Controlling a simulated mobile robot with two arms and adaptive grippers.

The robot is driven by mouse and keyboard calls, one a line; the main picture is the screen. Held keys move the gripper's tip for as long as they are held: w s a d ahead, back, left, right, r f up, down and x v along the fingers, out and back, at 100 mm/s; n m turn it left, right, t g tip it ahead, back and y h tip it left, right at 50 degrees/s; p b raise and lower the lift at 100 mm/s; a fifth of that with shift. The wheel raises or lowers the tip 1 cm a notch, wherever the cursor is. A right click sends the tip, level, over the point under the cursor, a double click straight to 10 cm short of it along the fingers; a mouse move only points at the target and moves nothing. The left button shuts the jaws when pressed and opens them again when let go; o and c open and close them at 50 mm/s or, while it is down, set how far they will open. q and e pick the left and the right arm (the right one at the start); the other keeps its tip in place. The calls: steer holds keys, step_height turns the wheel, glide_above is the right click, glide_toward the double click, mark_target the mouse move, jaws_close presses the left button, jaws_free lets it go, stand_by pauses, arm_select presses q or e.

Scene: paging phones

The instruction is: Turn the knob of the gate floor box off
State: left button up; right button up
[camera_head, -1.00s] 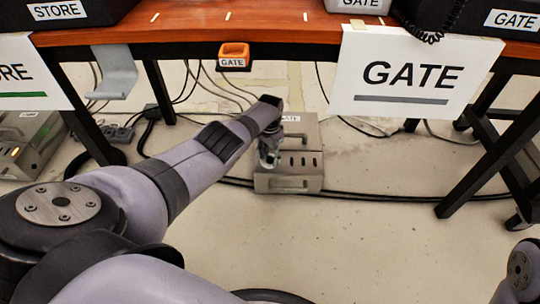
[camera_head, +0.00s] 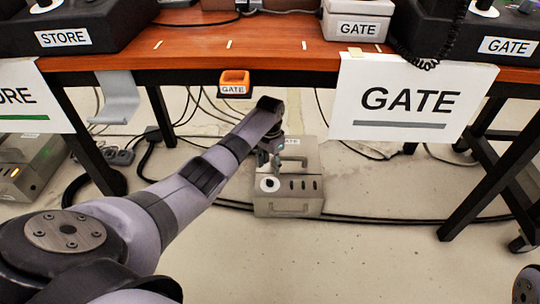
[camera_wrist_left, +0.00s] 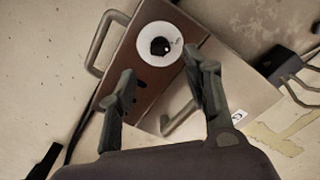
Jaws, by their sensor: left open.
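The gate floor box (camera_head: 289,208) is a grey metal box on the floor under the table, with a label, handles and a row of slots. Its knob (camera_head: 270,184) is dark on a round white dial at the front left of the box. In the left wrist view the knob (camera_wrist_left: 160,46) sits beyond and between the fingertips, apart from them. My left gripper (camera_head: 268,162) is over the box, just behind the dial; it also shows in the left wrist view (camera_wrist_left: 164,80), open and empty. My right gripper is out of view.
Black cables (camera_head: 375,219) run on the floor beside the box. Another floor box (camera_head: 25,170) stands at left.

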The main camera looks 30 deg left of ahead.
arm_select(q)
steer(key=shift+r, duration=2.1)
